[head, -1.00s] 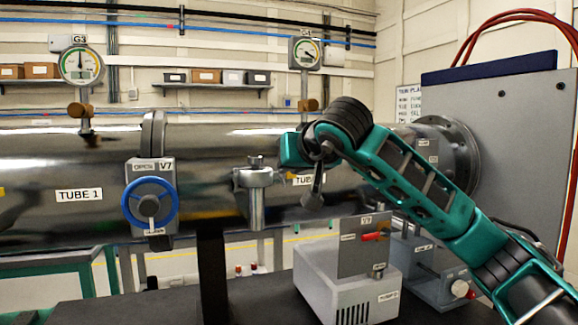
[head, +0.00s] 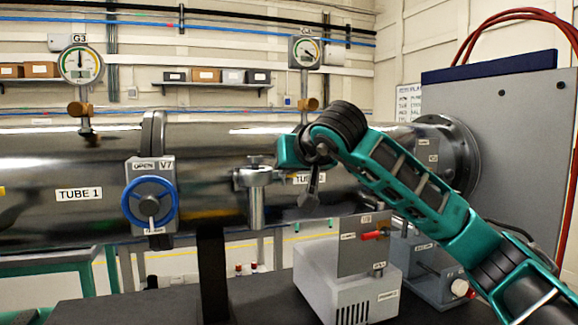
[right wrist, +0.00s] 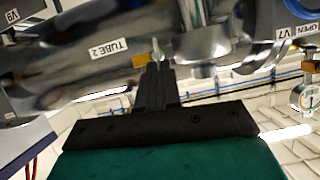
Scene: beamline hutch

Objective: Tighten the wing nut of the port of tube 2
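Tube 2 is the right part of the long steel pipe; its label shows in the right wrist view (right wrist: 109,48), and is partly covered in the head view. Its port (head: 256,195) is a short steel cylinder hanging at the pipe's front, and also shows in the right wrist view (right wrist: 207,48). The wing nut (right wrist: 157,48) is a small pale piece beside the port. My right gripper (right wrist: 155,68) reaches it with its black fingers close together, seemingly shut on it. The fingertips are small here, and the head view hides the contact. My left gripper is not in view.
Valve V7 (head: 150,203) with its blue wheel stands left of the port. A pump box (head: 345,285) and valve V9's plate (head: 364,245) stand below my right arm. Gauges (head: 80,64) rise above the pipe. A grey cabinet (head: 500,140) closes the right side.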

